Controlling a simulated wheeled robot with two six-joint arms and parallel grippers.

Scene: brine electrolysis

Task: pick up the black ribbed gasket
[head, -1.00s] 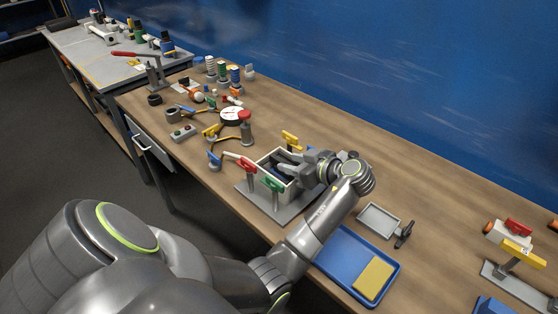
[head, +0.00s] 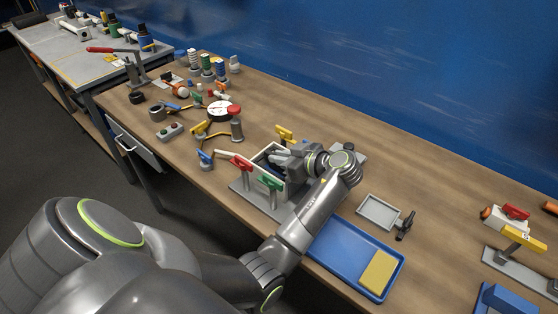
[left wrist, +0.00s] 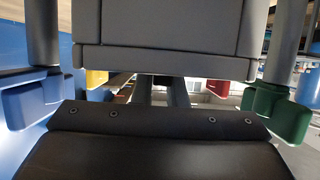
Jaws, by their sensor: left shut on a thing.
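My left gripper (head: 279,157) is at the open-topped light box (head: 256,166), its fingers pointing left over the box's opening. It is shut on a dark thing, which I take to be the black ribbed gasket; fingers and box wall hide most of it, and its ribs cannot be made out. The box stands on a grey base (head: 243,195) among red (head: 241,162), green (head: 270,184), yellow (head: 285,134) and blue (head: 205,158) clamp handles. In the left wrist view the gripper fingers (left wrist: 160,92) are close together, their tips hidden. My right gripper is not in view.
A small grey tray (head: 379,212) and a black T-handled tool (head: 405,225) lie to the right.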

